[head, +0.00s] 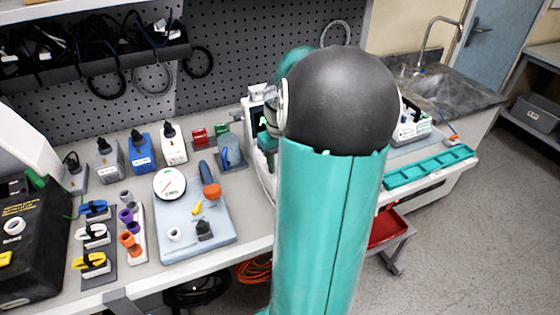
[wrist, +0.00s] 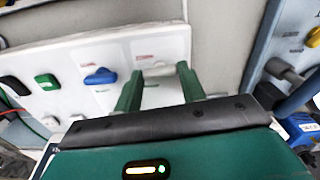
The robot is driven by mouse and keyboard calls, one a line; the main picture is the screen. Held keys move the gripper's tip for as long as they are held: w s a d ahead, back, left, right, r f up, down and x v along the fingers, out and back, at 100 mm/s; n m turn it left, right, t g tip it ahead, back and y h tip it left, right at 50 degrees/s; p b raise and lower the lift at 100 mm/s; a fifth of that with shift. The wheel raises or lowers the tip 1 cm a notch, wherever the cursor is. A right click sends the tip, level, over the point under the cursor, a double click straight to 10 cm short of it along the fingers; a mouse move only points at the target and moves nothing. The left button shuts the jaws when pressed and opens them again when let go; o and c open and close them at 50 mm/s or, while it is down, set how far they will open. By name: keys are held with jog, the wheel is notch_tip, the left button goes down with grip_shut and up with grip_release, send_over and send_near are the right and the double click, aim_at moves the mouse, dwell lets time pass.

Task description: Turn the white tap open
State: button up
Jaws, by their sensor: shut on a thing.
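In the wrist view, the white tap (wrist: 158,72) is on a white panel (wrist: 115,50), to the right of a blue tap (wrist: 100,76). My gripper (wrist: 160,82) has its two green fingers on either side of the white tap and is shut on it. The fingers partly cover the tap, so its exact angle is hard to tell. In the head view, my green and black arm hides the gripper and the white tap.
A green tap (wrist: 47,82) and a black tap (wrist: 14,85) sit further left on the panel. A blue-grey board (head: 225,232) with a round gauge (head: 169,184) lies on the bench left of my arm. A sink (head: 432,85) is at the back right.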

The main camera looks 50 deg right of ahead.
jog(key=n, duration=0.4)
jog(key=shift+n, duration=2.3)
jog(key=o, duration=1)
jog(key=shift+r, duration=0.1)
notch_tip(320, 180, up, 14)
jog(key=shift+f, duration=0.15)
